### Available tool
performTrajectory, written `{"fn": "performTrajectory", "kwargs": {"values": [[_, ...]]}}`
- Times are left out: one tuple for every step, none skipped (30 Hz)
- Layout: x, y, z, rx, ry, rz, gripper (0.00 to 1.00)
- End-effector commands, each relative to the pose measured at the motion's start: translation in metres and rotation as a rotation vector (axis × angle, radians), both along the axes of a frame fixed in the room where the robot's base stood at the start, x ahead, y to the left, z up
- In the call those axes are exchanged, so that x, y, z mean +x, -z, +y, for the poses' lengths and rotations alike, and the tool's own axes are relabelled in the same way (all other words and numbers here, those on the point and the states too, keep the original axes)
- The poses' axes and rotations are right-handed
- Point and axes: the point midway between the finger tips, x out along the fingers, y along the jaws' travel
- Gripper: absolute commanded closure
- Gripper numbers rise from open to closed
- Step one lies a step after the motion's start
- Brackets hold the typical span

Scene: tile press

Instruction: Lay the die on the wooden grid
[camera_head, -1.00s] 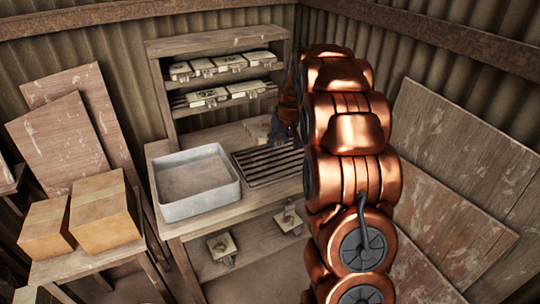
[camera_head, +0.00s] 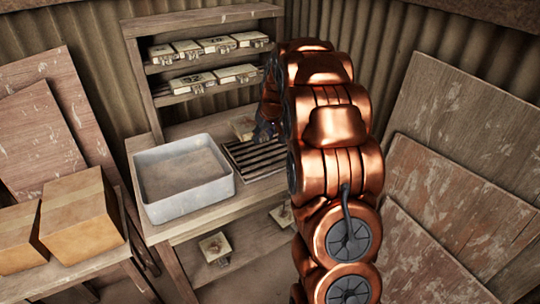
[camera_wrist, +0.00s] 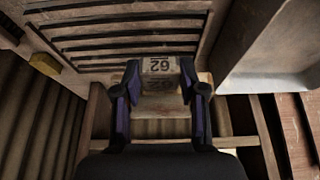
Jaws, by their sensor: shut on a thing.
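The die (camera_wrist: 160,66), a pale block marked 62, is between the fingers of my gripper (camera_wrist: 161,88) in the wrist view. My gripper is shut on it. The slatted wooden grid (camera_wrist: 115,32) fills the upper left there, beyond the die; I cannot tell whether they touch. In the head view the wooden grid (camera_head: 255,160) lies on the bench right of the grey tray. My gripper (camera_head: 266,128) shows dark at the grid's back right, partly hidden by my copper arm. The held die is not visible there.
The grey tray (camera_head: 147,204) stands left of the grid. A pale block (camera_head: 243,126) lies behind the grid. Shelves (camera_head: 200,18) with several similar dies stand at the back. Another die (camera_head: 214,246) is on the lower shelf. Cardboard boxes (camera_head: 80,215) stand at left, boards lean at right.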

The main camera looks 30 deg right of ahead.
Motion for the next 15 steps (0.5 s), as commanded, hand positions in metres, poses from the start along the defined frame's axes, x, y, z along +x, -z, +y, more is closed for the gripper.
{"fn": "performTrajectory", "kwargs": {"values": [[0.001,0.009,0.0,-0.001,0.0,-0.003,1.0],[0.001,0.011,0.0,-0.001,0.0,-0.004,1.0],[0.001,0.012,0.0,-0.001,0.0,-0.004,1.0],[0.001,0.013,0.0,-0.001,0.0,-0.004,1.0],[0.001,0.014,0.0,-0.001,0.0,-0.003,1.0],[0.001,0.015,0.0,-0.001,0.0,-0.003,1.0],[0.001,0.016,0.0,0.0,0.0,-0.002,1.0],[0.0,0.018,0.0,0.0,0.0,-0.001,1.0],[0.0,0.021,0.0,0.001,0.001,0.0,1.0],[0.0,0.024,0.0,0.001,0.001,0.001,1.0],[0.0,0.027,0.0,0.002,0.001,0.001,1.0],[0.0,0.032,0.0,0.001,0.002,0.0,1.0],[0.0,0.037,0.0,0.001,0.002,0.001,1.0],[0.0,0.041,0.0,0.001,0.001,0.002,1.0],[0.0,0.047,0.0,0.002,0.001,0.001,1.0]]}}
